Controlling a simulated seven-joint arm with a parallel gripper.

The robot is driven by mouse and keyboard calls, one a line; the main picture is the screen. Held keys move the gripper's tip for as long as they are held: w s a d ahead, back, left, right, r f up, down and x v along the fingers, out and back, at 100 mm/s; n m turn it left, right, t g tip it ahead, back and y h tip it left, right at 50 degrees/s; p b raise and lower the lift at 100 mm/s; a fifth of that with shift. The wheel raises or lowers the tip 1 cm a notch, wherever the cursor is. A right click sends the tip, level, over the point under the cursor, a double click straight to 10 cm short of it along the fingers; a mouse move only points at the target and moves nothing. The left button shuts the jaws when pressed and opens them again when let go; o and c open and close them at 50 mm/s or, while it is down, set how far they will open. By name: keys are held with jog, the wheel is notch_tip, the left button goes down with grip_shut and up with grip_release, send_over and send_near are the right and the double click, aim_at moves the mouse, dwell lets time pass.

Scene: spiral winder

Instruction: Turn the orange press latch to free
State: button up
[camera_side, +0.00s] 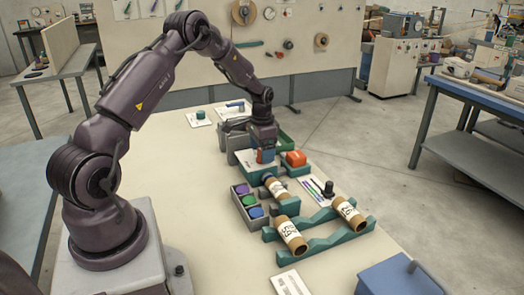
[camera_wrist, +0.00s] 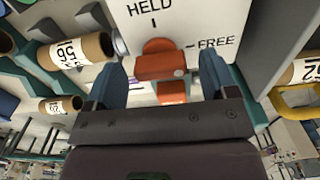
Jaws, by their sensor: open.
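The orange press latch (camera_wrist: 160,66) stands on a white plate marked HELD above it and FREE to its right in the wrist view. It lies between the two blue fingers of my gripper (camera_wrist: 161,62), which are open with visible gaps on both sides. I cannot tell for sure which mark the latch points to. In the side view my gripper (camera_side: 265,150) is low over the teal press, with its fingers pointing down. The fingers and wrist hide most of the latch there.
A cardboard tube (camera_side: 275,187) lies just in front. Two more tubes (camera_side: 290,234) (camera_side: 348,212) rest on teal notched rails. A grey tray (camera_side: 245,207) holds coloured spools.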

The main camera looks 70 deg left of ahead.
notch_tip(320, 180, up, 13)
jog(key=shift+f, duration=0.15)
dwell(0.5)
jog(key=s+d+r+t, duration=0.2)
jog(key=s+d+r, duration=0.2)
jog(key=s+d, duration=0.3)
jog(key=s+d+r+t, duration=0.1)
jog(key=s+d+r, duration=0.4)
jog(key=d, duration=0.6)
jog(key=s+d+r+t, duration=0.2)
jog(key=s+d+r, duration=0.3)
jog(key=s+d, duration=0.3)
jog(key=shift+s+d+t, duration=0.3)
jog(key=shift+d, duration=0.5)
